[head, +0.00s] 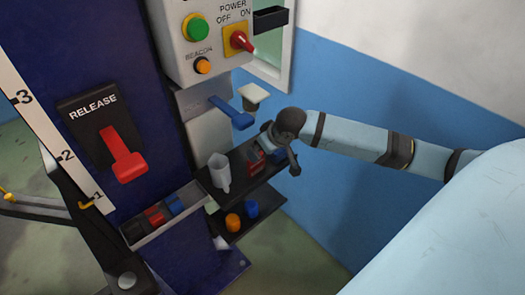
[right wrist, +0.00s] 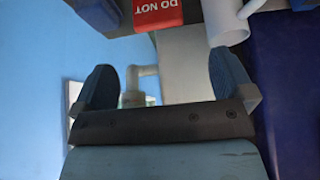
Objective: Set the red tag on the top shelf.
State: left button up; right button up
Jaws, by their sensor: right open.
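The red tag (head: 256,158) shows over the upper dark shelf (head: 216,193) in the head view, partly hidden by my right gripper. In the right wrist view the red tag (right wrist: 158,12) shows white "DO NOT" lettering at the top edge, cut off by the frame. My right gripper (right wrist: 165,75) is open, with nothing between its fingers; the tag lies beyond the fingertips. In the head view my right gripper (head: 279,147) is above the shelf's right part. Whether the tag fully rests on the shelf is hard to tell. My left gripper is not in view.
A white cup (head: 219,172) stands left of the tag. Orange (head: 232,222) and blue (head: 251,209) pieces sit on the lower shelf. A control box (head: 205,45) and blue lever (head: 233,115) are above. A red release handle (head: 124,158) is left.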

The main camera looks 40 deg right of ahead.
jog(key=s+a+f+n+t+y, duration=0.25)
jog(key=s+a+f, duration=0.45)
jog(key=a+f, duration=0.45)
jog(key=s+a+f+t, duration=0.1)
jog(key=s+a+f, duration=0.1)
jog(key=s, duration=0.4)
jog(key=s+a+f+t, duration=0.1)
jog(key=s+a+f, duration=0.2)
jog(key=s, duration=0.4)
jog(key=shift+s+a, duration=0.3)
jog(key=shift+a, duration=0.35)
jog(key=shift+f+t, duration=0.1)
jog(key=shift+t, duration=0.15)
